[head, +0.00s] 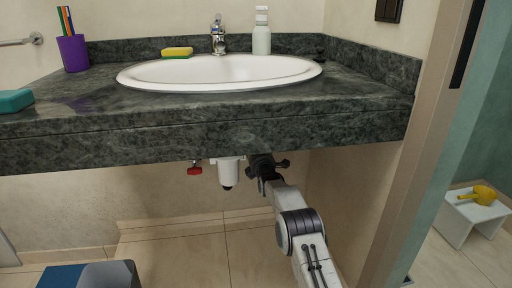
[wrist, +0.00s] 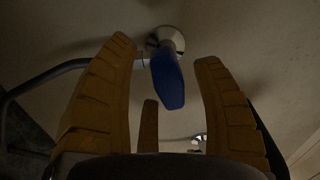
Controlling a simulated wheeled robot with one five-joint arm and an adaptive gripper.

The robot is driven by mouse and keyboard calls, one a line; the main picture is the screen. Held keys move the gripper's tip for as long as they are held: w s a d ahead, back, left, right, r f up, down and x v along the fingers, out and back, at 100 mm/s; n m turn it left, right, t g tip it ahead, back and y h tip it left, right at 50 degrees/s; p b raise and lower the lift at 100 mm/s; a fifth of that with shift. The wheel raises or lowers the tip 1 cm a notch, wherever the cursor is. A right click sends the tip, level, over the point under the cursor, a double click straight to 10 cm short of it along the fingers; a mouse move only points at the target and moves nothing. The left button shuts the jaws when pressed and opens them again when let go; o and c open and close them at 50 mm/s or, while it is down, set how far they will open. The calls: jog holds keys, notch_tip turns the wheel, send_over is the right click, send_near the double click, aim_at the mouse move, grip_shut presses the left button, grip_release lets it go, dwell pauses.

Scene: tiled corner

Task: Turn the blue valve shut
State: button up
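The blue valve handle (wrist: 168,80) shows in the wrist view, a flat lever on a round chrome fitting (wrist: 165,38) at the wall. My gripper (wrist: 165,54) is open, with one yellow-brown finger on each side of the handle and a visible gap on both sides. Another yellow-brown piece (wrist: 149,125) shows lower between them. In the head view my gripper (head: 263,166) is under the counter, right of the white drain trap, and the blue handle cannot be made out there.
The dark stone counter (head: 200,133) with the white sink hangs above my arm. A red valve handle (head: 195,171) and the white drain trap (head: 228,171) are left of my gripper. A hose (wrist: 45,75) runs to the blue valve's fitting.

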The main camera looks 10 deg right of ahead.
jog(key=shift+r, duration=0.1)
jog(key=c, duration=1.2)
jog(key=shift+o, duration=0.2)
jog(key=shift+m+b, duration=0.35)
jog(key=shift+m, duration=0.05)
jog(key=shift+r+m, duration=0.15)
jog(key=shift+m, duration=0.55)
grip_shut()
jog(key=o, duration=0.9)
grip_release()
jog(key=o, duration=0.4)
jog(key=shift+f, duration=0.2)
jog(key=shift+s, duration=0.2)
jog(key=shift+s+r, duration=0.1)
jog(key=shift+s, duration=5.7)
